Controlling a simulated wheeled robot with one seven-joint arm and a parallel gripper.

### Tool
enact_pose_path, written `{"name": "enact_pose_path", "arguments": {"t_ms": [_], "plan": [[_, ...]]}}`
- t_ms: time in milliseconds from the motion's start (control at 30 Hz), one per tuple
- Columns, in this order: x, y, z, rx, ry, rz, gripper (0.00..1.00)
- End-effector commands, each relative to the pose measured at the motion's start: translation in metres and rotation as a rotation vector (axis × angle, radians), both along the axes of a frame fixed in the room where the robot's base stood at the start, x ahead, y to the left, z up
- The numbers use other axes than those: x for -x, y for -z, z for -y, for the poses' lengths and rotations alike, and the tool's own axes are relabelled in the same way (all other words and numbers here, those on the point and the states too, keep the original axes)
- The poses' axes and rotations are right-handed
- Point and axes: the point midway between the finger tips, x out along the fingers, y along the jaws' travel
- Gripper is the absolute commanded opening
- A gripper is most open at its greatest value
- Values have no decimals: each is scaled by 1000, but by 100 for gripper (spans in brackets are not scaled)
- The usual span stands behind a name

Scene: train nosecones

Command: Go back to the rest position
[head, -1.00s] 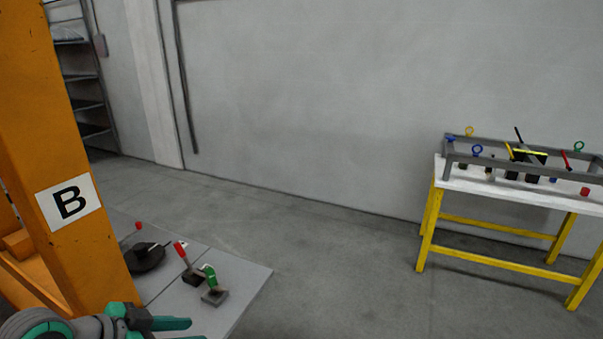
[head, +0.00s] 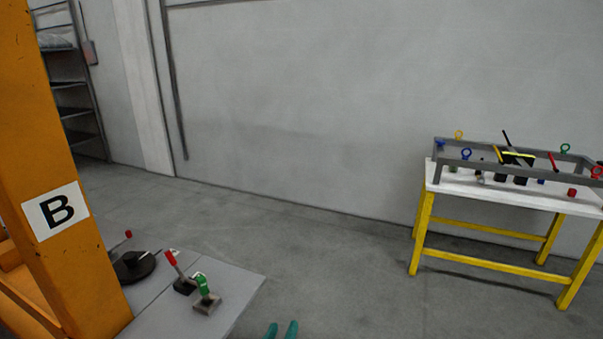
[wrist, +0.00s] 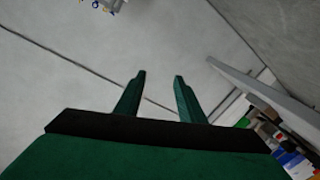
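The gripper is open and empty. The rest of the arm is outside the head view.
An orange post (head: 60,190) marked B stands at the left. Beside it a grey platform (head: 236,290) carries a red-handled lever (head: 181,275), a green-handled lever (head: 204,292) and a black disc (head: 135,265). A yellow-legged table (head: 440,182) with coloured tools stands right. Floor between is clear.

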Motion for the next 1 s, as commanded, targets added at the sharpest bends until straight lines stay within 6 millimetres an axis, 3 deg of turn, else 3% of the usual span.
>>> {"name": "enact_pose_path", "arguments": {"t_ms": [33, 267, 600, 800, 1000], "plan": [[8, 14, 11, 25, -23, -12, 36], [54, 66, 34, 76, -155, -61, 36], [157, 128, 56, 14, -296, -142, 36], [227, 146, 58, -89, -330, -171, 36], [296, 145, 55, -228, -313, -172, 36]]}}
